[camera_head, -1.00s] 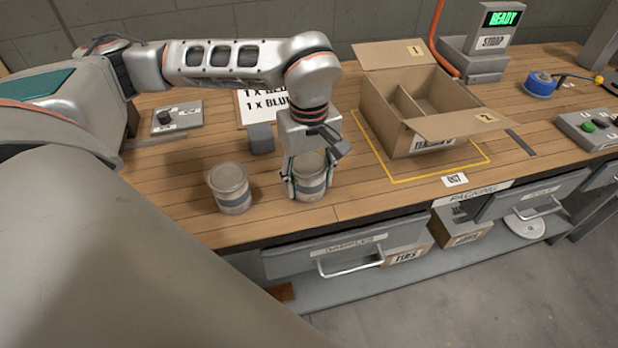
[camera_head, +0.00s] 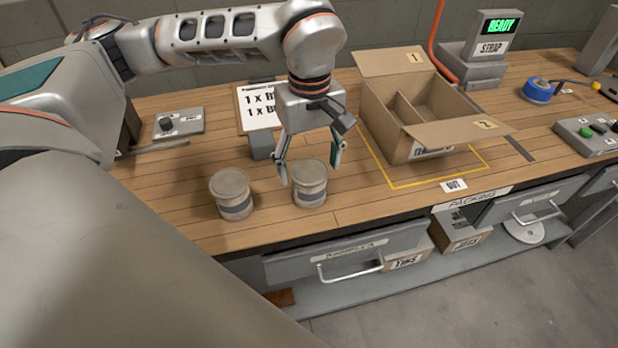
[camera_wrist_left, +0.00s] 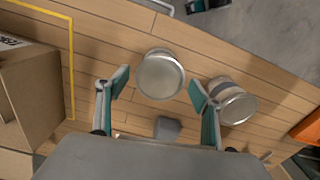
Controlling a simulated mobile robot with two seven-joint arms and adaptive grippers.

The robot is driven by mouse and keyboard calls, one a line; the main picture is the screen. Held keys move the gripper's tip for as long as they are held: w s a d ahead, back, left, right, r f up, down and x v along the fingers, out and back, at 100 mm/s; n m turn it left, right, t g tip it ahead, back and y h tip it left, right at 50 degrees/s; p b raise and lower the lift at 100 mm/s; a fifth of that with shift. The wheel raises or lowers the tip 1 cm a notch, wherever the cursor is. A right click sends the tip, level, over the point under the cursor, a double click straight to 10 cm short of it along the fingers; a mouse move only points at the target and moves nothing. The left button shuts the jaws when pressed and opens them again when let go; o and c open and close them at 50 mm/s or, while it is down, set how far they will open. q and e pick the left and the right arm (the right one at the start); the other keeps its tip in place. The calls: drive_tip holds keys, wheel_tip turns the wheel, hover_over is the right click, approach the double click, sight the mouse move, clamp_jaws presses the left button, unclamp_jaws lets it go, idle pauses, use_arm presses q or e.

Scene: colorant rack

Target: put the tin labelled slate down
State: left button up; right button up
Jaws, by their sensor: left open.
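Two grey tins with slate-coloured bands stand upright side by side on the wooden bench. The right tin (camera_head: 310,183) is just below my left gripper (camera_head: 309,170), which is open and raised around its top. In the left wrist view that tin (camera_wrist_left: 160,75) sits beyond and between the open fingertips (camera_wrist_left: 158,88), with no finger visibly closed on it. The left tin (camera_head: 231,194) stands a short gap away and also shows in the wrist view (camera_wrist_left: 233,101). I cannot read a name on either tin. My right gripper is not in view.
An open divided cardboard box (camera_head: 412,110) stands inside a yellow outline to the right. An order sheet (camera_head: 258,107) and a small grey block (camera_head: 262,146) are behind the tins. A knob box (camera_head: 178,122) is at left. The bench front edge is close to the tins.

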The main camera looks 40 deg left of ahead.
use_arm(q)
wheel_tip(320, 180, up, 5)
drive_tip(key=shift+r, duration=0.35)
idle(0.5)
